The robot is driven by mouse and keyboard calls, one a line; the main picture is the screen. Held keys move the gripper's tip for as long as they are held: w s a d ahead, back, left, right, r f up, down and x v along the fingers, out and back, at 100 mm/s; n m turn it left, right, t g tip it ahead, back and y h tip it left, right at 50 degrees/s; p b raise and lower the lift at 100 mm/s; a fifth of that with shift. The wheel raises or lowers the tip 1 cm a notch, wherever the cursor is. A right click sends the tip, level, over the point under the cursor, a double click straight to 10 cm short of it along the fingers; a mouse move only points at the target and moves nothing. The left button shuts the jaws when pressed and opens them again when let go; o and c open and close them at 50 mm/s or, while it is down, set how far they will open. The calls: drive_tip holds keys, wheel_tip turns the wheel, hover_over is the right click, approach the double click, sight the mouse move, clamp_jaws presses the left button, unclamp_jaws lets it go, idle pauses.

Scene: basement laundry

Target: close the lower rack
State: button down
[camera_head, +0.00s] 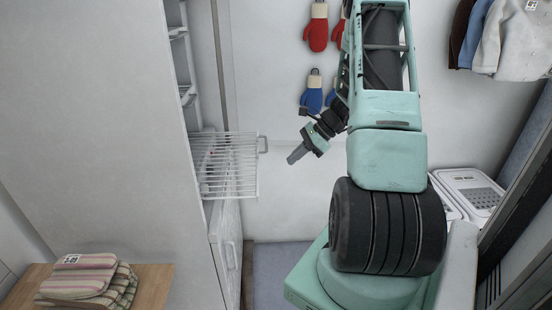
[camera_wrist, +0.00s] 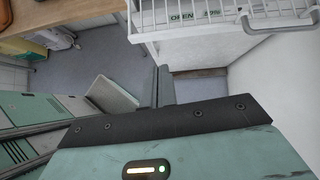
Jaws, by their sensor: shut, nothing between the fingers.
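The lower rack (camera_head: 228,165) is a white wire shelf that sticks out of a tall white cabinet (camera_head: 115,110) to the right, with a small loop handle (camera_head: 263,144) at its outer end. My gripper (camera_head: 293,158) is shut and empty, apart from the rack, to the right of and slightly lower than the handle. In the wrist view the shut fingers (camera_wrist: 163,78) point away from the camera, and the rack's wire front (camera_wrist: 220,17) crosses the top right. Items with green lettering (camera_wrist: 195,16) show behind its wires. The rack's inner end is hidden in the cabinet.
Folded striped cloths (camera_head: 88,280) lie on a wooden top (camera_head: 150,285) at lower left. Red mittens (camera_head: 316,30) and blue mittens (camera_head: 313,92) hang on the back wall. Open floor (camera_head: 275,268) shows below the rack.

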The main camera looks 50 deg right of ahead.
drive_tip(key=w+a+f+m+p, duration=0.1)
drive_tip(key=w+a+f+p, duration=0.3)
drive_tip(key=w+f, duration=0.3)
drive_tip(key=shift+w+f, duration=0.15)
drive_tip(key=shift+w, duration=0.05)
idle(0.3)
drive_tip(key=shift+a, duration=0.1)
